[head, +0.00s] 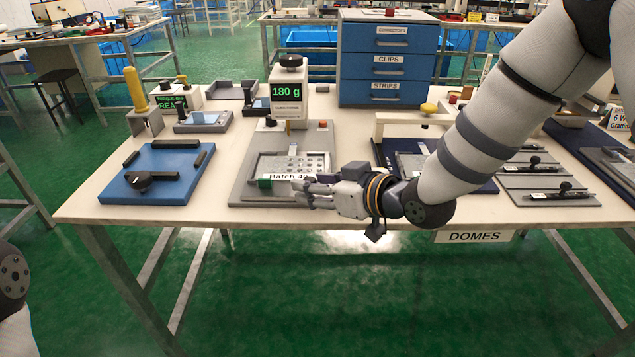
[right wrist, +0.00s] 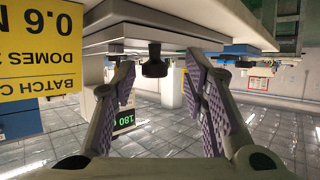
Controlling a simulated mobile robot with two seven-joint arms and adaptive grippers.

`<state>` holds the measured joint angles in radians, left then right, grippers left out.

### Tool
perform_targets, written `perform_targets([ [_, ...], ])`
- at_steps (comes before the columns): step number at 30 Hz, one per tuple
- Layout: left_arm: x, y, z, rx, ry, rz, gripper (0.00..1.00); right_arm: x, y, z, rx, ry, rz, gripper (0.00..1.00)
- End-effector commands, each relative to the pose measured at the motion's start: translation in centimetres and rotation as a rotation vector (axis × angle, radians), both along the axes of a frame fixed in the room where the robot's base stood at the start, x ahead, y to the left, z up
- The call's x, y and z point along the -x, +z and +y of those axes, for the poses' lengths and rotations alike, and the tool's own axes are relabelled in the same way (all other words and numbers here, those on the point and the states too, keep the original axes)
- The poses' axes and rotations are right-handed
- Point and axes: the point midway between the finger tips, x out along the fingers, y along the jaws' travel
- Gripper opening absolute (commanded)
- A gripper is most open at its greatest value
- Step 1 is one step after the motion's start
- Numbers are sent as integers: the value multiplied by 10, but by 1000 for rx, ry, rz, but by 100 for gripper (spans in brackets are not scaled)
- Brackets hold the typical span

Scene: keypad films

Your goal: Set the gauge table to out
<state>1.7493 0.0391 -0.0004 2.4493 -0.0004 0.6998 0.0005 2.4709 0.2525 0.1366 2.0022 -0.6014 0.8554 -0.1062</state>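The gauge (head: 287,92) stands on a grey base plate (head: 243,180) and its screen reads 180 g. A light table (head: 256,163) with a perforated plate lies in front of it, apparently the gauge table. My right gripper (head: 305,191) is at this front edge, partly overlapping the label. In the right wrist view, which is upside down, its fingers (right wrist: 160,72) are spread, with a dark knob (right wrist: 154,62) between or beyond them. Contact cannot be told. My left gripper is out of view.
A blue fixture (head: 160,185) with a black knob lies to the left. A dark blue fixture (head: 383,150) stands to the right, partly behind my right arm. The blue drawer cabinet (head: 388,62) stands behind. Floor in front of the bench is clear.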

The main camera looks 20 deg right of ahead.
Motion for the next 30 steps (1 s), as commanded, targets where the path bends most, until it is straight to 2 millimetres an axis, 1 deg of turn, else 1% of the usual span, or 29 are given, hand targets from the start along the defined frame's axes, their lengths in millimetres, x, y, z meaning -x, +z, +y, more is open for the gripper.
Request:
perform_targets([
  [5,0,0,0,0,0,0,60,0,2,-2,-1,-3,-4,40],
  [7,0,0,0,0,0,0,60,6,6,-5,-1,-4,-4,40],
  [11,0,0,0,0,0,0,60,32,18,-20,-2,-4,-5,40],
  [15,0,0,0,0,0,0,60,63,33,-37,-3,-4,-4,40],
  [18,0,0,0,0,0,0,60,81,41,-45,-3,-3,-3,40],
  [21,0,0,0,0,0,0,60,91,45,-52,-1,-2,-3,40],
  [24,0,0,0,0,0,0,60,96,47,-54,-1,-1,-1,40],
  [30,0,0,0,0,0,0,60,97,47,-54,-1,-1,-2,40],
])
